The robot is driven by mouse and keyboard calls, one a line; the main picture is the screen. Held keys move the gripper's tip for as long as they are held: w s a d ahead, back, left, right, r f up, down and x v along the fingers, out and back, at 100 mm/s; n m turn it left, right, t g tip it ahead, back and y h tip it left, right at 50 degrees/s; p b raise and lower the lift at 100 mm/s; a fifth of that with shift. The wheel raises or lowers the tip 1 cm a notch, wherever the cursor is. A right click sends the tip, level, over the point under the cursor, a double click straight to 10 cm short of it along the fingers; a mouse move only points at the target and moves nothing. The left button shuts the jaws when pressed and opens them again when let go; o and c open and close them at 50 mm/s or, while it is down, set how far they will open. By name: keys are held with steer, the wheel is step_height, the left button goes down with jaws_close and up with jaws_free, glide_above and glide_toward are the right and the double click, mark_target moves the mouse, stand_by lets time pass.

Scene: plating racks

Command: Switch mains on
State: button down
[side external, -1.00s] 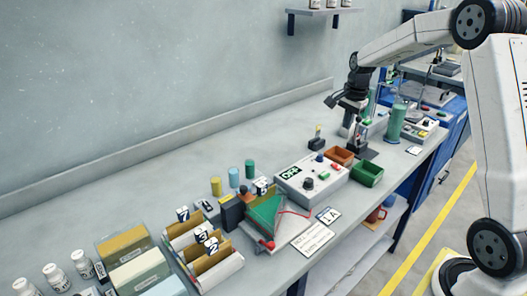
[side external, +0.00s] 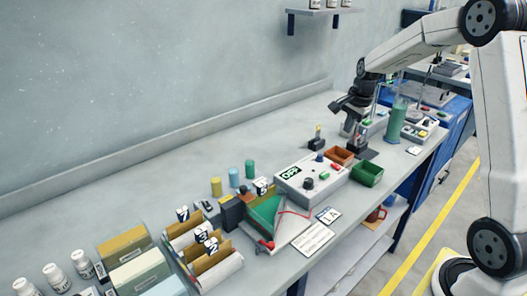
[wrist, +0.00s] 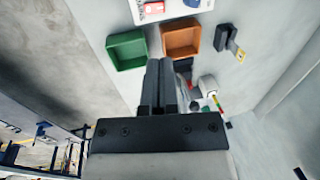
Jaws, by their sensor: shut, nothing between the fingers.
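A white control box (side external: 311,181) stands on the bench with a display (side external: 291,174) that appears to read OFF. Its top carries a dark knob (side external: 309,184), a blue knob (side external: 320,156), and red and green buttons. In the wrist view only an edge of the box shows at the top, with a red button (wrist: 154,8). Which control is the mains switch I cannot tell.
A stand, a green cylinder (side external: 396,122) and another box are at right. A folder rack and jars fill the left.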

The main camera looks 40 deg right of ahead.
mark_target(334, 164)
steer(key=f, duration=0.4)
steer(key=w+f, duration=0.1)
steer(key=f, duration=0.3)
steer(key=w+f, duration=0.1)
steer(key=f, duration=0.3)
steer(key=shift+w+f, duration=0.25)
steer(key=shift+f, duration=0.15)
